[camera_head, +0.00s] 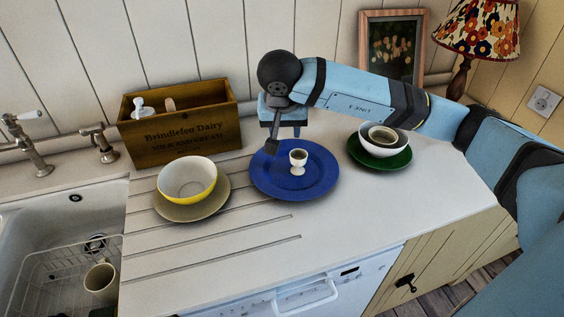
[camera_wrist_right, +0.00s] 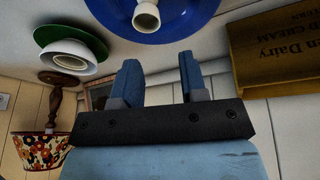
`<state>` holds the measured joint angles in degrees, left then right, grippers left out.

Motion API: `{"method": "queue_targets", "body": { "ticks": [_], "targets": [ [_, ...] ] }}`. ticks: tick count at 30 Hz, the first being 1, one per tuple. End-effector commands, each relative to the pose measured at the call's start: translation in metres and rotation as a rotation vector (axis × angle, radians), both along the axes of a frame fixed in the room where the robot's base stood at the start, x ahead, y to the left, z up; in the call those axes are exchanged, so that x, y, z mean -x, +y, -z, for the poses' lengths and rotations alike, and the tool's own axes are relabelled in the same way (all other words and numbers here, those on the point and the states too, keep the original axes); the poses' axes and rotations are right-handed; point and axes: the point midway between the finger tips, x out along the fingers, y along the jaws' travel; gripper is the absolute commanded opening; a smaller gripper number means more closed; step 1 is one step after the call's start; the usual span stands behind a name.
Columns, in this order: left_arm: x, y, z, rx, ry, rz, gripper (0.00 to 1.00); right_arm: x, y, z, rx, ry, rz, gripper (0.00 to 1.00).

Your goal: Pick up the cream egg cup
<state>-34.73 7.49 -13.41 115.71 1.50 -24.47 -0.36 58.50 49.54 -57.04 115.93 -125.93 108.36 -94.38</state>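The cream egg cup (camera_head: 298,160) stands upright on the blue plate (camera_head: 313,188) in the head view. It also shows at the top of the right wrist view (camera_wrist_right: 146,16), on the blue plate (camera_wrist_right: 185,24). My right gripper (camera_head: 272,146) is above the back left part of the plate, pointing down, just left of and behind the egg cup. In the right wrist view its two fingers (camera_wrist_right: 160,76) stand apart with nothing between them, and the egg cup lies beyond their tips. My left gripper is not in view.
A wooden crate (camera_head: 180,146) stands behind on the left. Stacked bowls (camera_head: 364,147) on a green plate (camera_head: 400,160) are right. The front right counter (camera_head: 400,205) is clear.

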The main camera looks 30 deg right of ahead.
Motion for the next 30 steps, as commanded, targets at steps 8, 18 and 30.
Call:
{"method": "queue_targets", "body": {
  "ticks": [8, 18, 30],
  "targets": [
    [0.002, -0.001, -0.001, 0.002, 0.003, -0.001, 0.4, -0.01, -0.021, 0.022, 0.059, -0.011, 0.006, 0.39],
    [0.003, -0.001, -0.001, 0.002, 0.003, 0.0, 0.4, -0.025, -0.035, 0.069, 0.055, -0.014, 0.005, 0.39],
    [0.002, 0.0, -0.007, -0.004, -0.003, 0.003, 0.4, -0.041, -0.045, 0.111, 0.053, -0.013, 0.005, 0.39]
  ]
}}
